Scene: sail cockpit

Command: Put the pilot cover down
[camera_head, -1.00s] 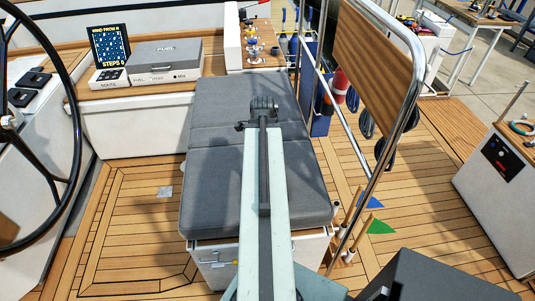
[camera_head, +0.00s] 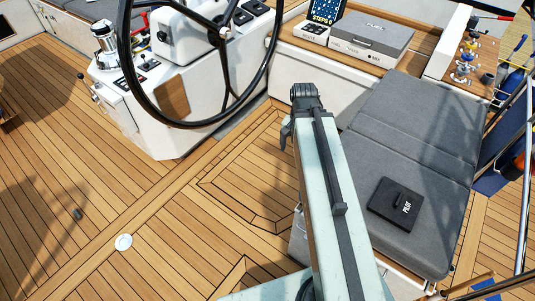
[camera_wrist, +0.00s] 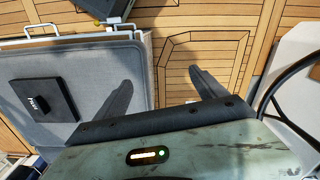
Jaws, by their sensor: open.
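The pilot cover (camera_head: 385,198) is a flat black square with a raised grip and the word PILOT. It lies flat on the front part of the grey cushion (camera_head: 372,146), right of my arm in the head view. The wrist view shows the cover (camera_wrist: 62,98) at left on the cushion, apart from my fingers. My gripper (camera_wrist: 160,76) is open, with nothing between its two dark fingers. In the wrist view it is over the cushion edge and the teak floor. In the head view my arm mostly hides the fingers.
The steering wheel (camera_head: 127,70) and its white console (camera_head: 190,110) stand left of my arm. A grey case (camera_head: 368,38) rests on the bench behind. The teak deck (camera_head: 150,195) at left is mostly clear. Metal rails (camera_head: 526,150) stand at far right.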

